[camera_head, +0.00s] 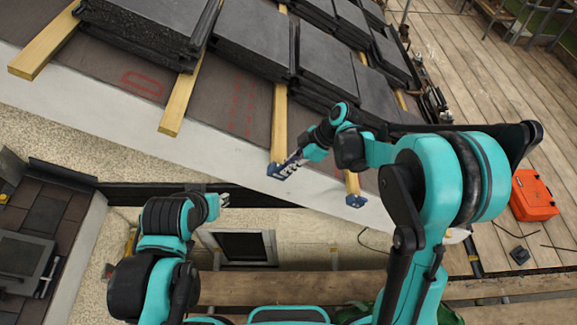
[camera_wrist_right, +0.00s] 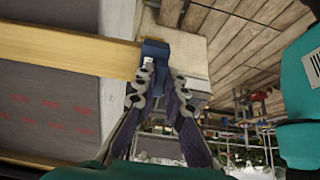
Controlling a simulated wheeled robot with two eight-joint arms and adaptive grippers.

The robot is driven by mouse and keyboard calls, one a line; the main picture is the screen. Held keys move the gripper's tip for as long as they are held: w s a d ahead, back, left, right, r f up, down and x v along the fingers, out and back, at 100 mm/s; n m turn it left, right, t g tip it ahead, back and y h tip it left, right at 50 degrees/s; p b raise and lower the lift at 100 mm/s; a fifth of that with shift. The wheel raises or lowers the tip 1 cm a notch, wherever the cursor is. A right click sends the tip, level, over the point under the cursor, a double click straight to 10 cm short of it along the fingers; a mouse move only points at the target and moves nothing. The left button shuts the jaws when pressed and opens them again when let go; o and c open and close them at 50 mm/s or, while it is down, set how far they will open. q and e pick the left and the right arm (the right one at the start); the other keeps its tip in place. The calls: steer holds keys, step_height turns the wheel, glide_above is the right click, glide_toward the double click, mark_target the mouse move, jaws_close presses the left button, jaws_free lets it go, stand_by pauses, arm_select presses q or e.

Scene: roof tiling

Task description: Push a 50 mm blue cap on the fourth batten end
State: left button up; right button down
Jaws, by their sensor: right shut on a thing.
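My right gripper (camera_head: 289,167) is at the lower end of the third wooden batten from the left (camera_head: 279,120). It is shut on a blue cap (camera_head: 274,171). In the right wrist view, my right gripper's fingers (camera_wrist_right: 157,80) meet the blue cap (camera_wrist_right: 154,49), which sits at the end of the yellow batten (camera_wrist_right: 70,50). How far the cap is seated cannot be told. Another blue cap (camera_head: 355,201) is on the batten end to the right. My left gripper (camera_head: 223,200) is low, in front of the roof edge, away from the battens; its finger state is unclear.
Two battens on the left (camera_head: 42,48) (camera_head: 178,103) have bare ends. Stacks of dark tiles (camera_head: 250,40) lie across the battens above. An orange case (camera_head: 533,195) stands on the wooden deck at the right. A white board (camera_head: 150,142) runs along the eave.

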steer(key=c, duration=1.5)
jaws_free()
steer(key=p+v, duration=0.2)
steer(key=v, duration=0.4)
steer(key=shift+p, duration=0.4)
steer(key=s+d+f+m+t+h+b, duration=0.2)
steer(key=s+d+f+m+b, duration=0.2)
steer(key=f+b, duration=0.5)
steer(key=s+d+f+m+t+h+b, duration=0.2)
steer(key=s+d+f+m+b, duration=0.3)
steer(key=b, duration=1)
steer(key=s+d+f+m+t+h+b, duration=0.3)
steer(key=s+d+f+m+b, duration=0.2)
steer(key=f+b, duration=0.7)
step_height(320, 180, down, 2)
steer(key=s+m, duration=0.2)
steer(key=m, duration=0.2)
steer(key=shift+s, duration=0.25)
